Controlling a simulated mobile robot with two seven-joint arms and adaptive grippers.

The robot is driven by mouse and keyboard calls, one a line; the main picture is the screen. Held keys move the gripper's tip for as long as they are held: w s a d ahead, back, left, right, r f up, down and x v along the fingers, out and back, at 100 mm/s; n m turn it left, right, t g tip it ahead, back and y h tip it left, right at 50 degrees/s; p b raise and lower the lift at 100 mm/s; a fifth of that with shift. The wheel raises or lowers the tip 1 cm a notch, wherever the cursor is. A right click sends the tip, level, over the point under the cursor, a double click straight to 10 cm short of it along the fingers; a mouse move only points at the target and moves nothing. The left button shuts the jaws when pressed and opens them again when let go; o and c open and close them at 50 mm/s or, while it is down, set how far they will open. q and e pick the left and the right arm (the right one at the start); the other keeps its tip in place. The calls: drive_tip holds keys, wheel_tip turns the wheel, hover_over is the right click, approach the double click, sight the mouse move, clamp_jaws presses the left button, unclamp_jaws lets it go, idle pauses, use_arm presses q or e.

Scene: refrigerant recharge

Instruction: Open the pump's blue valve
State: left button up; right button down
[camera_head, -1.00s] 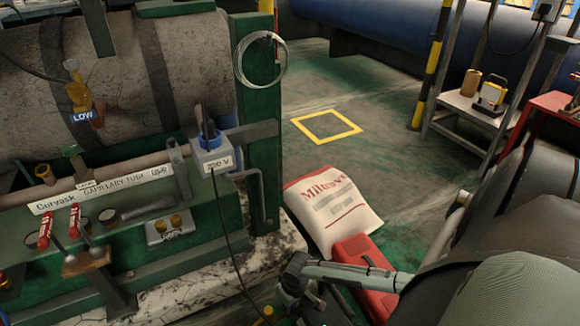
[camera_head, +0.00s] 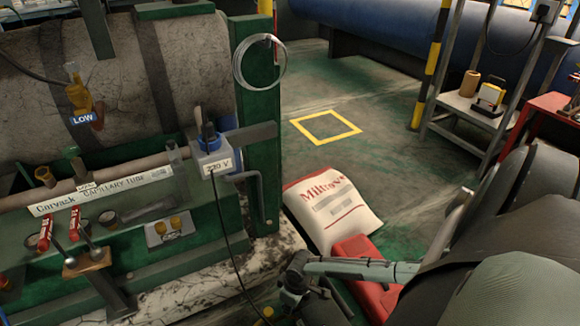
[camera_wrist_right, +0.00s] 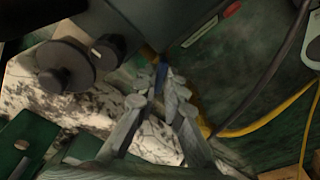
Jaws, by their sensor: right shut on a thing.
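My right gripper (camera_wrist_right: 162,88) is seen from above in the right wrist view. Its fingers are closed together on a small blue piece, which appears to be the blue valve (camera_wrist_right: 163,70). The fingers hide most of the valve, so how far it is turned cannot be told. It sits at the edge of a dark grey body, which may be the pump (camera_wrist_right: 150,20). In the head view my right arm reaches in from the right, and its gripper (camera_head: 290,302) is low at the bottom edge, partly cut off. My left gripper is not in view.
In the wrist view, black knobs (camera_wrist_right: 70,65) stand left of my fingers, and a yellow hose (camera_wrist_right: 265,122) runs at right. In the head view, a green bench (camera_head: 185,255) with a black cable stands left. A red case (camera_head: 352,248) and white sack (camera_head: 332,208) lie nearby.

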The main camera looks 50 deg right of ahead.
drive_tip(key=shift+d+n, duration=0.1)
drive_tip(key=shift+n, duration=1.1)
drive_tip(key=shift+d+f+n+b, duration=0.1)
drive_tip(key=shift+n+b, duration=0.25)
drive_tip(key=shift+n, duration=0.35)
drive_tip(key=shift+n+y, duration=0.3)
drive_tip(key=shift+n, duration=0.5)
drive_tip(key=shift+n+g+b, duration=0.3)
drive_tip(key=shift+n+b, duration=0.3)
drive_tip(key=shift+n, duration=0.5)
drive_tip(key=c, duration=2.1)
unclamp_jaws()
drive_tip(key=o, duration=0.6)
drive_tip(key=shift+c, duration=0.2)
